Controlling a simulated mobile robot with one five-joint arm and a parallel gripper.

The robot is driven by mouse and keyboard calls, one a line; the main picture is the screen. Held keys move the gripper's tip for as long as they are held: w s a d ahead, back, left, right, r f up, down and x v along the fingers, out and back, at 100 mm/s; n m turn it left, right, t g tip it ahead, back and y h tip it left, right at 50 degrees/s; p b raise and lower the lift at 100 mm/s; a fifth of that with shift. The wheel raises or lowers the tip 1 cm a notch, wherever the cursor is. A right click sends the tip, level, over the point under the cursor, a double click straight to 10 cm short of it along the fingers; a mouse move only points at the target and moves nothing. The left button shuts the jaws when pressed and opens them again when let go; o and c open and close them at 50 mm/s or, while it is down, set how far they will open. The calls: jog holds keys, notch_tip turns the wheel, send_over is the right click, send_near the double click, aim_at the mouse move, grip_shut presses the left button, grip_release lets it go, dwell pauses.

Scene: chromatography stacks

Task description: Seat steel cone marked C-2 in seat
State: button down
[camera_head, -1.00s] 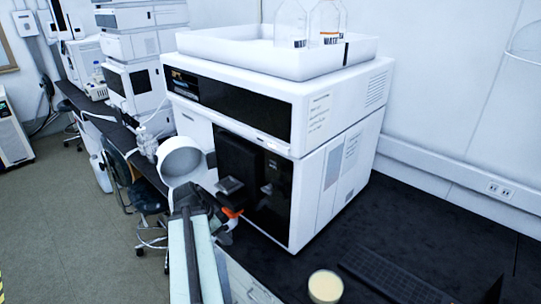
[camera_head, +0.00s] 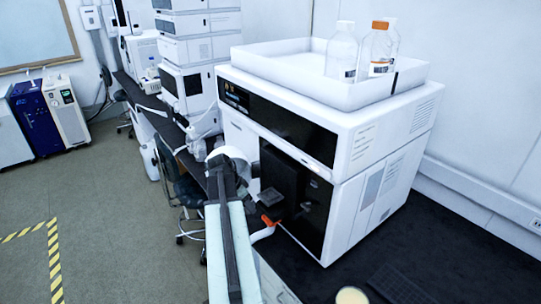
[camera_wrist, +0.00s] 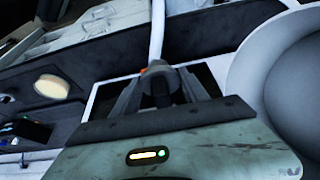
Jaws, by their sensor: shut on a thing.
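My gripper (camera_wrist: 160,82) shows in the wrist view with its two grey fingers close together around a small dark thing (camera_wrist: 160,92). Its shape and any C-2 marking cannot be made out. A white tube (camera_wrist: 157,35) with an orange piece (camera_wrist: 150,67) at its end shows just beyond the fingertips; contact cannot be told. In the head view my arm reaches up to beside the big instrument's front, its fingertips not clear there. An orange piece (camera_head: 270,223) with a white tube (camera_head: 262,236) shows to the right of the arm. I cannot make out the seat.
A large white instrument (camera_head: 372,165) with a dark front stands on the black bench (camera_head: 420,255). A white tray (camera_head: 290,71) with bottles (camera_head: 382,48) is on top. A cream round thing (camera_head: 352,296) is on the bench. Open floor (camera_head: 115,190) lies left.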

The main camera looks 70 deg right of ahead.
jog(key=r+p, duration=0.1)
jog(key=r, duration=0.1)
jog(key=d+r+p, duration=0.1)
jog(key=w+d+r+p, duration=0.1)
jog(key=r, duration=0.1)
jog(key=shift+d+r+p, duration=0.2)
jog(key=shift+r+p, duration=0.1)
jog(key=s+d+r+p, duration=0.4)
jog(key=s+r+p, duration=0.3)
jog(key=s, duration=0.1)
notch_tip(320, 180, down, 7)
jog(key=b, duration=0.6)
jog(key=shift+r+b, duration=0.1)
jog(key=shift+b, duration=0.3)
jog(key=shift+f, duration=0.3)
jog(key=c, duration=0.5)
grip_release()
jog(key=shift+r, duration=0.1)
